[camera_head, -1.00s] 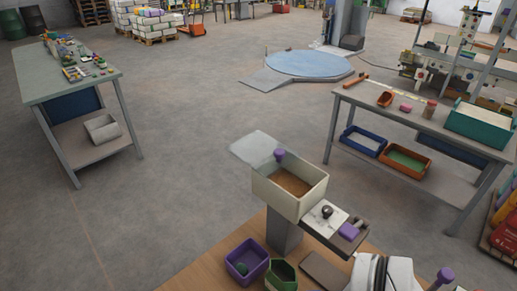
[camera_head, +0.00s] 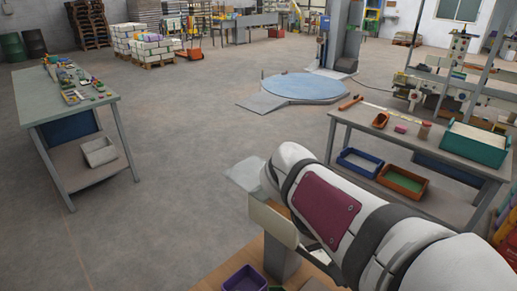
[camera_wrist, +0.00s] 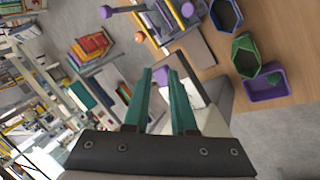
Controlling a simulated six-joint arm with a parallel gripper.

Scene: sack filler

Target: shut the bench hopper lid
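The cream bench hopper (camera_head: 272,223) stands on its grey post in the head view, mostly hidden behind my arm. Its pale grey lid (camera_head: 241,175) is swung back, sticking out to the left behind the box. The lid's purple knob is hidden by my arm in the head view. In the wrist view my gripper (camera_wrist: 160,72) has two teal fingers with a gap between them. A purple patch shows in that gap; I cannot tell whether it is the lid knob or whether the fingers touch it. Part of the cream hopper (camera_wrist: 213,121) shows beside the right finger.
A purple bin (camera_head: 243,279) stands on the wooden bench, below the hopper; a green bin (camera_wrist: 244,56) is beside it in the wrist view. A grey table (camera_head: 440,142) with trays is at right, another table (camera_head: 62,95) at left.

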